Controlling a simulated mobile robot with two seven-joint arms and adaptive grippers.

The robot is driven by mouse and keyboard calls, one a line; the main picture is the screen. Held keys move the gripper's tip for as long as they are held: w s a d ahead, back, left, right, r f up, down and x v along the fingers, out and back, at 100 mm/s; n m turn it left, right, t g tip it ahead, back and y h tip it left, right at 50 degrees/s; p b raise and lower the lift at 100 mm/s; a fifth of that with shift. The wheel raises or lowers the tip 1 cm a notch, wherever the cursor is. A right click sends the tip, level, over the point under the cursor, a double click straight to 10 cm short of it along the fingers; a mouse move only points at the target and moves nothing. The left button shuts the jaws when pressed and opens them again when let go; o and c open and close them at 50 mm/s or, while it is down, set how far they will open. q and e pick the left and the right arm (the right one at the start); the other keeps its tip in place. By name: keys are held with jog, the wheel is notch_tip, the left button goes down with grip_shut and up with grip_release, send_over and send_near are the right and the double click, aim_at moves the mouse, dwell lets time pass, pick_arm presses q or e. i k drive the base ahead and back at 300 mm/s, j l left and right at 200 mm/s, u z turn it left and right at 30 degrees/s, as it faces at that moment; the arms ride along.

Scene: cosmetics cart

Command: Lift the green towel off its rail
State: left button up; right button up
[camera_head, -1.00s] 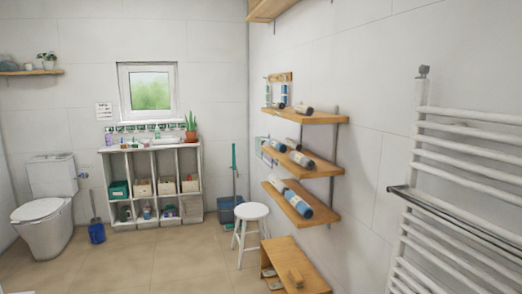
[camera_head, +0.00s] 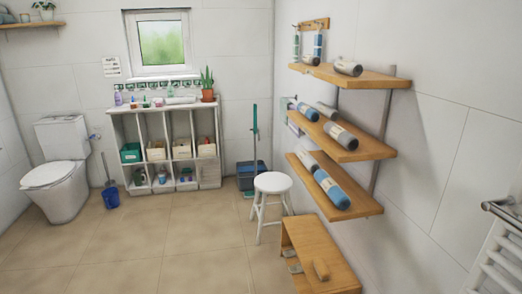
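I cannot make out a green towel for certain. A small pale greenish item (camera_head: 285,104) shows at the left end of the middle wall shelf, too small to identify. The end of a metal rail (camera_head: 499,205) juts out at the right edge, on the white ladder-style radiator (camera_head: 492,262); most of both is cut off, and no towel shows on the visible part. Neither of my grippers is in view.
Wooden wall shelves (camera_head: 365,210) hold rolled blue, grey and whitish items. A wooden bench (camera_head: 335,270) and white stool (camera_head: 272,183) stand below. A white cubby unit (camera_head: 210,172) and toilet (camera_head: 62,175) are at the back. Tiled floor (camera_head: 165,245) in front is clear.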

aim_at(284, 102)
jog(key=i+u, duration=0.35)
jog(key=i, duration=0.5)
jog(key=i+l+u, duration=0.1)
jog(key=i+u, duration=0.3)
jog(key=i, duration=0.45)
jog(key=i+u, duration=0.1)
jog(key=i, duration=1.65)
jog(key=i+z, duration=0.45)
jog(key=i+j+z, duration=0.2)
jog(key=z, duration=0.2)
jog(key=i+j+z, duration=0.65)
jog(key=z, duration=0.25)
